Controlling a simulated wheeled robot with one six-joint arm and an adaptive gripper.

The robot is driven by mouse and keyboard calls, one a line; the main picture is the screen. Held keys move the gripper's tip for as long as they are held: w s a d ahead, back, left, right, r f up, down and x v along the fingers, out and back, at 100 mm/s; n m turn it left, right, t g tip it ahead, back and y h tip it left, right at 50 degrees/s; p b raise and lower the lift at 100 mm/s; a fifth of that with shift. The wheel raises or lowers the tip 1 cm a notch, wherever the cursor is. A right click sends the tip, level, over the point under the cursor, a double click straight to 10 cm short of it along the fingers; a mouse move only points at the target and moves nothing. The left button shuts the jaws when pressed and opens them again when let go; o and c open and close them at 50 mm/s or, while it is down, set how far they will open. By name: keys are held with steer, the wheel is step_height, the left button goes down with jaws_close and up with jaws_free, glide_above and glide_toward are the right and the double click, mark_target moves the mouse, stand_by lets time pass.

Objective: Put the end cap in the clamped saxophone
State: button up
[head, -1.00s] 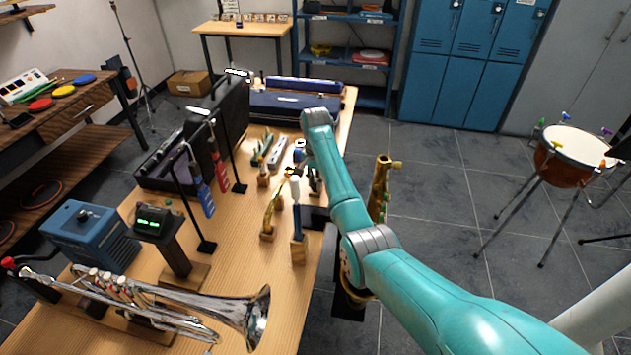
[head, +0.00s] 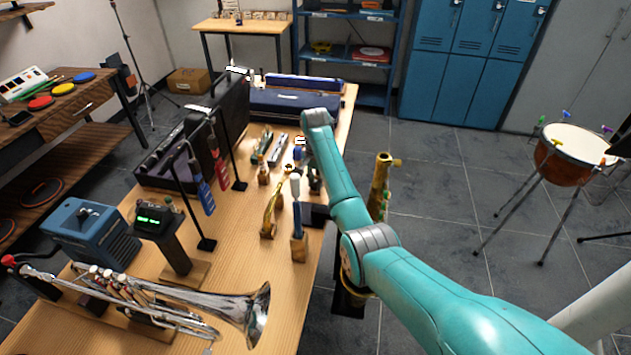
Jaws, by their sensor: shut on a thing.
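The brass saxophone (head: 380,186) stands upright beyond the table's right edge, its open top visible. My arm crosses in front of its lower part and hides much of it and of its clamp. My arm's bent wrist joint is over the right side of the table, left of the saxophone. I cannot make out the end cap anywhere.
On the wooden table (head: 240,262) are a curved brass piece (head: 271,214) on a block, a blue-handled brush (head: 297,215), a silver trumpet (head: 225,310), a blue box (head: 88,235) and an open black case (head: 160,172). Tag stands (head: 206,243) rise mid-table. A drum (head: 570,150) stands right.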

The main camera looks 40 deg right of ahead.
mark_target(315, 181)
steer(key=o, duration=0.8)
steer(key=shift+o, duration=0.2)
step_height(315, 181, up, 8)
steer(key=shift+f, duration=0.25)
